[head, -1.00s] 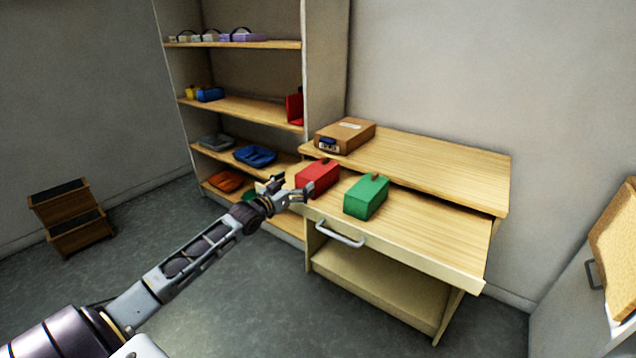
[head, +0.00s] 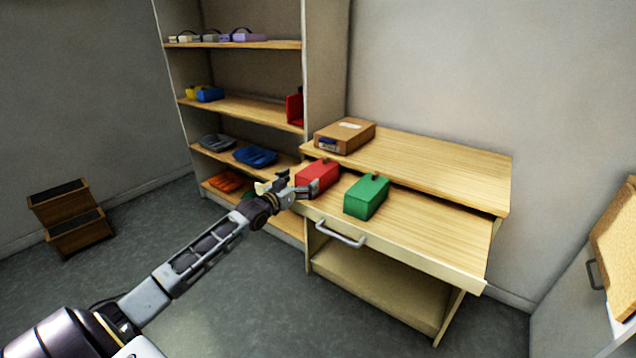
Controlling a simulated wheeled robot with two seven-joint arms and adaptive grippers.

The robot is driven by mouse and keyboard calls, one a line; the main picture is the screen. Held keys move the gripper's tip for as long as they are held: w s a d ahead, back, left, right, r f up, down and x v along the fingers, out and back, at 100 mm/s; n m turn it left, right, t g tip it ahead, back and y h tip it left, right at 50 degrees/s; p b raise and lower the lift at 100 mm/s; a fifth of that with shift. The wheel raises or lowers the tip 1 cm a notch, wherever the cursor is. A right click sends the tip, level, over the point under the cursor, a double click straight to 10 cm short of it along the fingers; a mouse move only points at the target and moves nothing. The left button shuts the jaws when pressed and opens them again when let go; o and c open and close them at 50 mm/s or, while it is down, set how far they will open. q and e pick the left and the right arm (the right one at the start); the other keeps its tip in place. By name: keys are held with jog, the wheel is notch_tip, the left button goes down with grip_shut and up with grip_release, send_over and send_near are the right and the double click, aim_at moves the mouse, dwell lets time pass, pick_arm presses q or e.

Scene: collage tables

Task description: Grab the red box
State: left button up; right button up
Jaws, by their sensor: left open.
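The red box (head: 320,175) sits on the pulled-out lower board of the wooden table, at its left end. A dark tab shows on its top. My left gripper (head: 302,182) is open at the left side of the red box, its fingers pointing right towards it. One fingertip overlaps the box's lower left in the picture; I cannot tell whether it touches. My right gripper is not in view.
A green box (head: 367,197) stands just right of the red box. A cardboard box (head: 344,135) lies on the upper tabletop (head: 440,168). A shelf unit (head: 325,70) stands behind on the left. A step stool (head: 70,216) is on the floor at left.

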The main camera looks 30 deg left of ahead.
pick_arm(q)
jog(key=shift+w+d, duration=0.25)
jog(key=shift+w, duration=0.5)
jog(key=shift+w+b, duration=0.35)
jog(key=shift+w, duration=0.6)
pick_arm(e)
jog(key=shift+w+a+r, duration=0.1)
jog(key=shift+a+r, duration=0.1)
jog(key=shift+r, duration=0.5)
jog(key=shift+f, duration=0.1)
pick_arm(q)
jog(key=c, duration=1.1)
jog(key=shift+r, duration=0.1)
